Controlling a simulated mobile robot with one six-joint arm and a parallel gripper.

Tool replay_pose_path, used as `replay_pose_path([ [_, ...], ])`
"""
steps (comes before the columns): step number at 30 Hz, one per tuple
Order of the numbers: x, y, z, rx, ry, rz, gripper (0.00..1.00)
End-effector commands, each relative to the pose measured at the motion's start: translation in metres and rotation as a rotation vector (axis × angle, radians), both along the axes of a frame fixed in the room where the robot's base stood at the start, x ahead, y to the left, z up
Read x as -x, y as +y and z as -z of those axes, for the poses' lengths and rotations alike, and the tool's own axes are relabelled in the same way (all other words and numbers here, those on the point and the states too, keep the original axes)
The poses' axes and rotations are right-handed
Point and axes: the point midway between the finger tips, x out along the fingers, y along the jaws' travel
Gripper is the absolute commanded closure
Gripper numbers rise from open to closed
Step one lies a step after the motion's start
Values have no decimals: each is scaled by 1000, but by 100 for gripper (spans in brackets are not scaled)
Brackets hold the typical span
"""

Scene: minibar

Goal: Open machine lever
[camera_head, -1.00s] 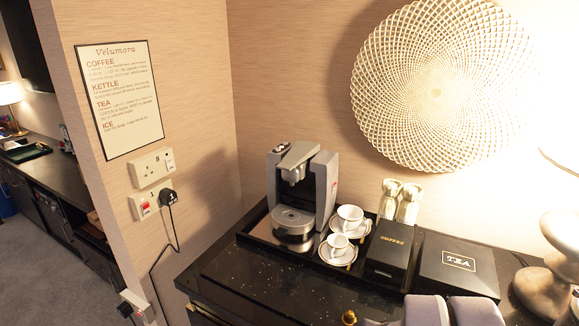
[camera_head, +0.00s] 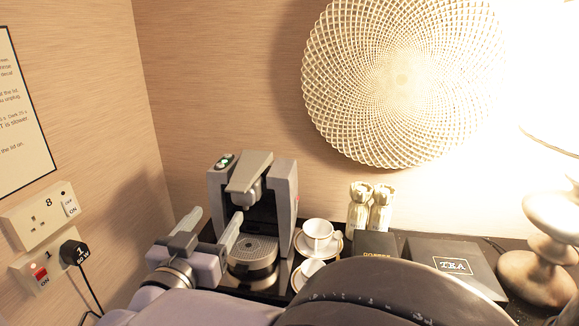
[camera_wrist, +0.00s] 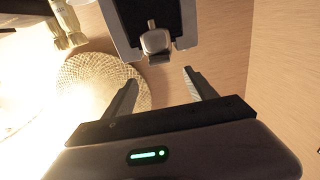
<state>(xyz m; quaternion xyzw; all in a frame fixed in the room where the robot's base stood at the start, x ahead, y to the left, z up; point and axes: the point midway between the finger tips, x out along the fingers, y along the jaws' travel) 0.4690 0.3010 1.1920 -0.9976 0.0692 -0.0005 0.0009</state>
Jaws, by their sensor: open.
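The grey coffee machine (camera_head: 284,188) stands on the counter in the head view. Its lever (camera_head: 248,172) is the light grey piece over the front of its top. My gripper (camera_head: 211,222) is open and empty, in front of the machine's left side and below the lever. The wrist view shows the machine (camera_wrist: 189,25) at the top, with its grey front part (camera_wrist: 156,42) beyond and between my open fingertips (camera_wrist: 160,77). I see no contact with the machine. My arm hides the counter's front.
White cups on saucers (camera_head: 318,236) stand right of the machine. Wall sockets (camera_head: 42,215) and a black plug (camera_head: 74,252) are at left.

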Motion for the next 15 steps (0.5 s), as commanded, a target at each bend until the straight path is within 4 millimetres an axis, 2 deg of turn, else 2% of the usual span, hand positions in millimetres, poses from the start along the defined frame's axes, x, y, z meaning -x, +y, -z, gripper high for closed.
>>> replay_pose_path([
  [3, -32, -6, 1, 1, 0, 5, 35],
  [9, -78, -13, 1, 1, 0, 3, 35],
  [15, -99, -14, 0, 2, 1, 0, 35],
])
